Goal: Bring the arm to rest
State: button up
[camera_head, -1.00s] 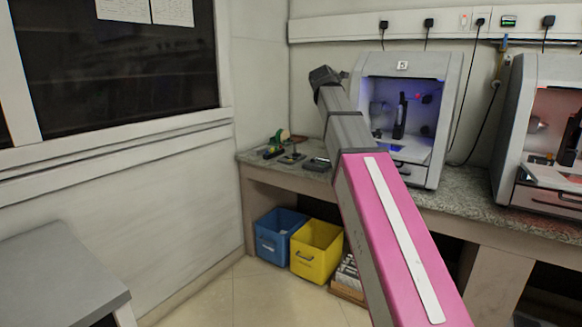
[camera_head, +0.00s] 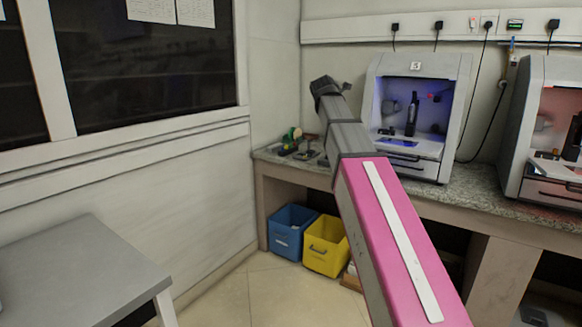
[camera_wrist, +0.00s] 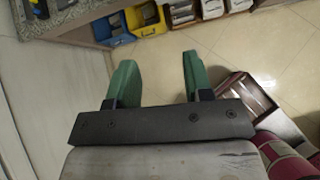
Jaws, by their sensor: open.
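My gripper (camera_wrist: 152,85) shows in the wrist view with its two green fingers spread apart. Nothing is between them; the tiled floor shows through the gap. In the head view my arm, with its pink link, reaches up and away toward the bench. The gripper's fingers cannot be made out at its far end there.
A granite-topped bench (camera_head: 470,190) runs along the back wall with two lit machines, one on the left (camera_head: 412,115) and one at the right edge (camera_head: 550,130). A blue bin (camera_head: 283,235) and a yellow bin (camera_head: 322,252) stand below. A grey table (camera_head: 75,270) is at lower left.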

jog(key=s+d+f+m+g+y, duration=0.1)
jog(key=s+f+m, duration=0.25)
jog(key=f, duration=0.65)
jog(key=s+f+m+g+y, duration=0.15)
jog(key=f+m, duration=0.35)
jog(key=f, duration=0.5)
jog(key=s+d+f+m+g, duration=0.1)
jog(key=s+f+m, duration=0.25)
jog(key=f, duration=0.65)
jog(key=s+f+m+g+y, duration=0.1)
jog(key=s+f+m+g, duration=0.1)
jog(key=s+f+m, duration=0.6)
jog(key=s+f+m+g+y, duration=0.1)
jog(key=s+f+m+g, duration=0.1)
jog(key=s+f+m, duration=0.6)
notch_tip(320, 180, down, 7)
jog(key=shift+s+f, duration=0.15)
jog(key=shift+s, duration=0.5)
jog(key=shift+d+y, duration=0.1)
jog(key=shift+y, duration=0.15)
jog(key=shift+c, duration=0.2)
